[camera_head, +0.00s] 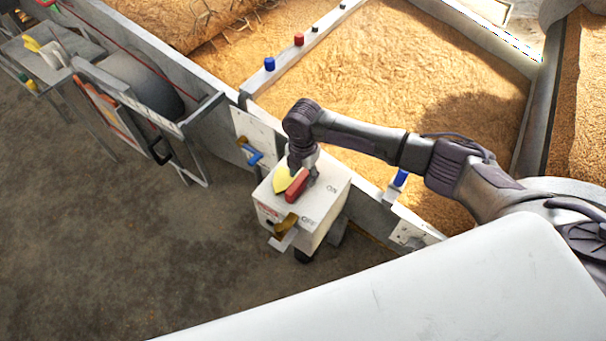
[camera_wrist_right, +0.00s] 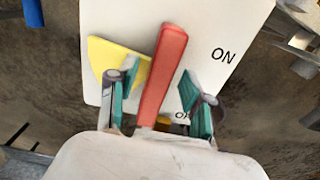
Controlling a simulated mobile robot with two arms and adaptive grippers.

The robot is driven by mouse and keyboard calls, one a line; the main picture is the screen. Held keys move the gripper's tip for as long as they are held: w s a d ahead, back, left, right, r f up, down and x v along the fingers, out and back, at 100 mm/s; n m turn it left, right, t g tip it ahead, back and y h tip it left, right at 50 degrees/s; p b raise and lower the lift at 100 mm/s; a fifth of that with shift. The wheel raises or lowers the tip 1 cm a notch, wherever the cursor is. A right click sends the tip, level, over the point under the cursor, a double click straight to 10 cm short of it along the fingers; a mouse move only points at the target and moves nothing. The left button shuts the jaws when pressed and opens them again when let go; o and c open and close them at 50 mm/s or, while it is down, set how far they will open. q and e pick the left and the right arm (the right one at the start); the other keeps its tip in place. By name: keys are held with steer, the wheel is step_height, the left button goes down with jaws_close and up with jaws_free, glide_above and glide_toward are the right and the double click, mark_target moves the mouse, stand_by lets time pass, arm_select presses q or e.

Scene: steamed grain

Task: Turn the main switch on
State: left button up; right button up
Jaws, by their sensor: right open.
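The main switch is a white box (camera_head: 325,212) standing at the front wall of the grain bed. Its top face carries a red lever (camera_head: 296,188), a yellow pointed plate (camera_head: 282,180) and the words ON and OFF. My right gripper (camera_head: 305,172) is over the box at the lever. In the right wrist view the red lever (camera_wrist_right: 162,75) runs lengthwise between the open fingers (camera_wrist_right: 158,92), with a gap visible on both sides. The yellow plate (camera_wrist_right: 115,68) is partly behind the left finger. ON is to the lever's right; OFF is partly hidden by the right finger. My left gripper is out of view.
A brass-coloured part (camera_head: 284,228) sticks out from the box's front. A blue handle (camera_head: 252,153) is on the wall just left of the box. Grain (camera_head: 400,70) fills the bed behind. The floor (camera_head: 120,240) at the left is clear.

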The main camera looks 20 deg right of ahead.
steer(key=shift+f, duration=0.35)
jaws_close()
steer(key=shift+r, duration=0.1)
